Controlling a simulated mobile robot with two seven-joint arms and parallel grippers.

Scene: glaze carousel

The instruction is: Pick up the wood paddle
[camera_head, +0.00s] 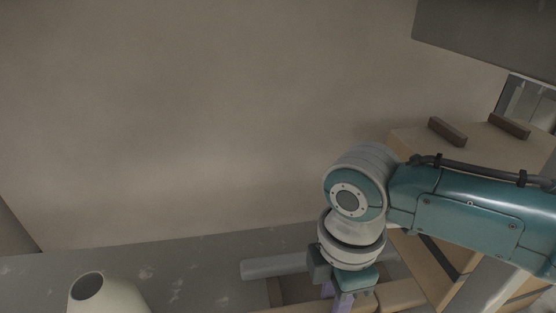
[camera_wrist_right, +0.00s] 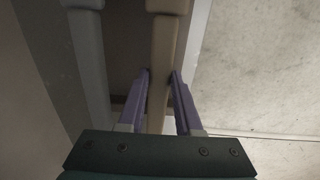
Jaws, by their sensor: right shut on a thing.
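The wood paddle (camera_wrist_right: 163,52) shows in the right wrist view as a long tan-brown bar running away from the wrist. My right gripper (camera_wrist_right: 161,78) has its two purple fingers on either side of the bar and is shut on it. The paddle's far end runs out of the top of that view, and its near end is hidden behind the gripper body. In the head view my right gripper (camera_head: 341,297) points down at the bottom edge, its fingertips cut off. I cannot clearly pick out the paddle there. My left gripper is not in view.
A grey bar (camera_wrist_right: 88,60) lies beside the paddle, left of my fingers. A pale speckled surface (camera_wrist_right: 265,70) is on the right. In the head view, a cream vessel (camera_head: 112,300) stands bottom left. A wooden box (camera_head: 410,143) with dark brown blocks (camera_head: 447,131) is near my right arm.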

